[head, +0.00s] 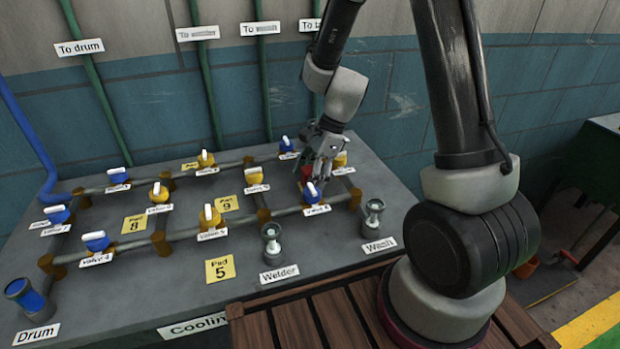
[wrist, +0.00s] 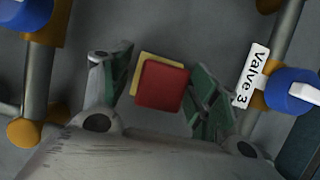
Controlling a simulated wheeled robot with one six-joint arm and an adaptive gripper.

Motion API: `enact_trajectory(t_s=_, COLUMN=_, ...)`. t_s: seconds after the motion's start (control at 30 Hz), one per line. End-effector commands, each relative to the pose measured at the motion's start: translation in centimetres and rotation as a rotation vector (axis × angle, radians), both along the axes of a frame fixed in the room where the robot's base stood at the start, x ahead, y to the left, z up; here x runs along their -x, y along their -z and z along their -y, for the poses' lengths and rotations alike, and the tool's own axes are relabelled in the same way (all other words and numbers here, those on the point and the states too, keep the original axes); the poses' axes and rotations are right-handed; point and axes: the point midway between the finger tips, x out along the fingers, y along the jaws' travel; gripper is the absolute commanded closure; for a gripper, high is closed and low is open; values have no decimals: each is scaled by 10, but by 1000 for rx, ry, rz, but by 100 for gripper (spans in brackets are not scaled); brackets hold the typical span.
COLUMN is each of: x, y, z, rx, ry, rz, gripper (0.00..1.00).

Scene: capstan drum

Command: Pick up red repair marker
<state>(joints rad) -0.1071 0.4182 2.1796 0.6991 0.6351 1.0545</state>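The red repair marker (wrist: 161,86) is a small red block in the wrist view, lying over a yellow pad (wrist: 148,62) that shows along its upper and left edges. My gripper (wrist: 160,80) is open, with one finger on each side of the marker and a narrow gap to each. I cannot tell how far above the marker the fingertips are. In the head view my gripper (head: 312,180) reaches down onto the far right of the pipe board, and a bit of red (head: 306,172) shows beside its fingers.
Pipes and valves surround the spot; the Valve 3 label (wrist: 257,75) and a blue valve (wrist: 292,90) are right of my gripper in the wrist view. In the head view the Welder (head: 271,240) and Wash (head: 374,215) fittings stand nearer the front of the grey table (head: 130,290).

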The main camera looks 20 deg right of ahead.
Motion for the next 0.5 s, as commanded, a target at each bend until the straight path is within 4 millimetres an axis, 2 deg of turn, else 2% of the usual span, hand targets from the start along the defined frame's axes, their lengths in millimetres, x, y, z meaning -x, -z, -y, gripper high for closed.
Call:
enact_trajectory(t_s=0.03, x=0, y=0, z=0, rx=0, ry=0, rz=0, gripper=47)
enact_trajectory(t_s=0.27, x=0, y=0, z=0, rx=0, ry=0, rz=0, gripper=88)
enact_trajectory(t_s=0.5, x=0, y=-1, z=0, rx=0, ry=0, rz=0, gripper=90)
